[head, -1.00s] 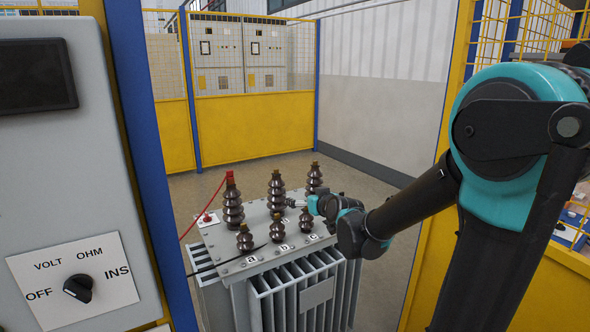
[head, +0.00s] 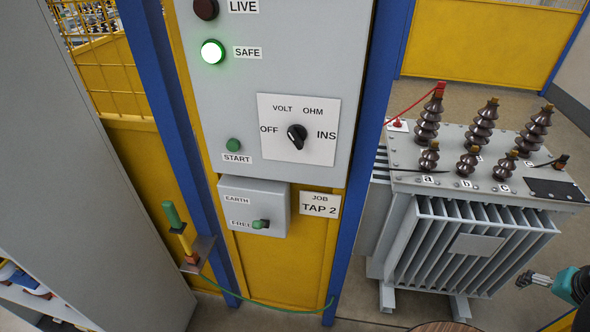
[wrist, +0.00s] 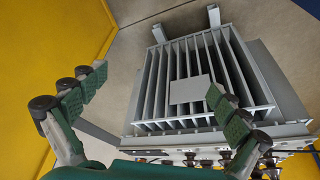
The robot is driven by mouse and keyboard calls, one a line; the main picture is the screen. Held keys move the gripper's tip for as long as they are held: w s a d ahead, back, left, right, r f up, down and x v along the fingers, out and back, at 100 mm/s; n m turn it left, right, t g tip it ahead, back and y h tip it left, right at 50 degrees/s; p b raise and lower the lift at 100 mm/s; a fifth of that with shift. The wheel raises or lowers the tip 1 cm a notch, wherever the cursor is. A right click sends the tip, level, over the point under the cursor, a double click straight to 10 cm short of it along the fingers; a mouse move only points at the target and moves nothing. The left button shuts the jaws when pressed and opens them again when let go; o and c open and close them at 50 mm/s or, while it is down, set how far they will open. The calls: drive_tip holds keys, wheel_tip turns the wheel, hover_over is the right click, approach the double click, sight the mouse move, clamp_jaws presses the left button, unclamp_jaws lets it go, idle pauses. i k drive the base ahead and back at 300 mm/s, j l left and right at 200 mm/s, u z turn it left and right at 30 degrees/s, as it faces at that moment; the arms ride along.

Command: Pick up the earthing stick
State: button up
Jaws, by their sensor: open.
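The earthing stick (head: 178,228) stands upright, tilted slightly, in a small bracket (head: 203,249) on the blue post at left in the head view. It has a green grip on top, a yellow shaft and a reddish lower part. A green lead (head: 275,309) runs from it low along the yellow panel. My gripper (head: 540,281) is at the lower right, far from the stick and in front of the transformer. In the wrist view my gripper (wrist: 155,87) has its fingers spread wide with nothing between them. The stick is not in the wrist view.
The transformer (head: 465,245) stands at right. A grey cabinet (head: 80,150) stands at left.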

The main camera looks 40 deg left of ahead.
sight(178, 227)
drive_tip(key=u, duration=2.9)
drive_tip(key=i, duration=0.2)
